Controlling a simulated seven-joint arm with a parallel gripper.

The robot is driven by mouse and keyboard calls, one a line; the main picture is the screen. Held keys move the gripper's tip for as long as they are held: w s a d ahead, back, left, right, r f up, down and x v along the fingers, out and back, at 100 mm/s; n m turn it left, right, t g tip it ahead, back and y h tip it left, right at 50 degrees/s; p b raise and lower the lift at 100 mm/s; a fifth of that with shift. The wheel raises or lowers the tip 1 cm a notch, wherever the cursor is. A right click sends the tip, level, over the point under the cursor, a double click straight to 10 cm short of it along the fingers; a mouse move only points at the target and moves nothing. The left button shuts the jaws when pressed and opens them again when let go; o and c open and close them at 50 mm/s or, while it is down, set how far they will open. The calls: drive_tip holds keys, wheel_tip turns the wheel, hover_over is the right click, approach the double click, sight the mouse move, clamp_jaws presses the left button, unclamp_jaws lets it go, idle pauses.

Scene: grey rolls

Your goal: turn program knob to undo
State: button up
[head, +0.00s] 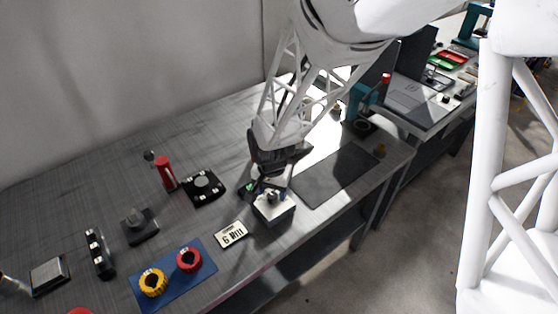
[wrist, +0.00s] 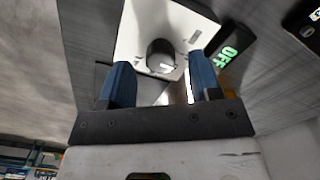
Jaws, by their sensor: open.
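A dark round knob (wrist: 160,54) with a pale pointer mark stands on a box with a white top (wrist: 133,38). The box (head: 272,212) sits near the table's front edge in the head view. The print around the knob is too small to read. My gripper (wrist: 160,72) is open, with its blue fingers on either side of the knob's near side in the wrist view. I cannot tell whether they touch it. In the head view my gripper (head: 271,184) is right above the box and hides most of the knob. A small display (wrist: 235,42) beside the box reads OFF in green.
A white label plate (head: 231,234) lies left of the box. A black dial unit (head: 203,188) and a red cylinder (head: 165,173) stand farther back. A dark mat (head: 337,175) lies at right.

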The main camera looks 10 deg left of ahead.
drive_tip(key=shift+f, duration=1.3)
drive_tip(key=c, duration=0.9)
drive_tip(key=shift+c, duration=0.2)
drive_tip(key=shift+n, duration=0.3)
drive_tip(key=n, duration=0.7)
